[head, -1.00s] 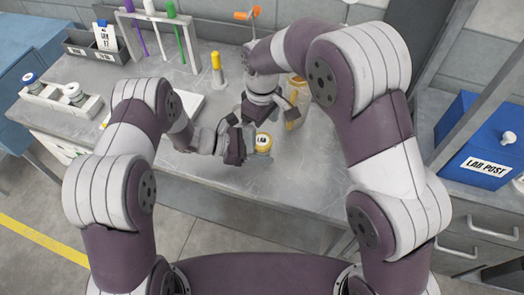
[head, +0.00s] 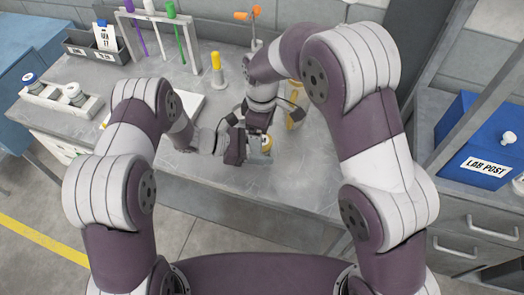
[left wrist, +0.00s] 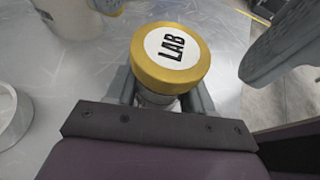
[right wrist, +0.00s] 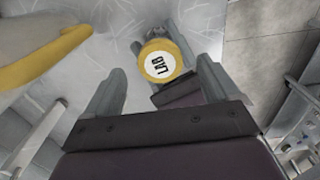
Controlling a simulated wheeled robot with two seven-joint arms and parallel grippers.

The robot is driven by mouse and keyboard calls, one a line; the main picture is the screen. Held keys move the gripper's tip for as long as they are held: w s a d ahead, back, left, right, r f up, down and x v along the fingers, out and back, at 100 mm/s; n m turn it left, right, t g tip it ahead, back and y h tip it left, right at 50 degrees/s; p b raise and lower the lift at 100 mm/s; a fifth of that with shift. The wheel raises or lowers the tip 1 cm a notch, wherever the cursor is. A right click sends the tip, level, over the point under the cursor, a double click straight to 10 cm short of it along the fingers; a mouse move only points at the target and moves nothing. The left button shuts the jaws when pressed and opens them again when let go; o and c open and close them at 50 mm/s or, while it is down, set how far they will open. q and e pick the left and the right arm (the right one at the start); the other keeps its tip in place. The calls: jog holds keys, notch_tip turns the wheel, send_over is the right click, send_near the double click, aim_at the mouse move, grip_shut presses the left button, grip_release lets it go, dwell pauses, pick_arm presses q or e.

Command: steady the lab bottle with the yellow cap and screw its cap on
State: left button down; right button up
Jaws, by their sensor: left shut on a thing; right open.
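The lab bottle with the yellow cap (left wrist: 170,57) stands upright, its gold-rimmed cap with a white "LAB" disc sitting on the bottle's mouth. My left gripper (left wrist: 160,88) is shut on the bottle's glass below the cap, one finger on each side. In the head view the cap (head: 266,141) is partly covered by my right gripper (head: 258,125). The right wrist view shows the cap (right wrist: 160,60) beyond the right gripper (right wrist: 155,90), whose fingers are spread and empty. Whether the cap's thread is engaged cannot be told.
A yellow-rimmed glass vessel (head: 296,117) stands close behind the right gripper. The bench front to the right is clear.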

jog(key=shift+f, duration=1.1)
jog(key=c, duration=1.2)
jog(key=shift+o, duration=0.2)
jog(key=shift+m, duration=0.8)
jog(key=o, duration=1.2)
jog(key=shift+o, duration=0.2)
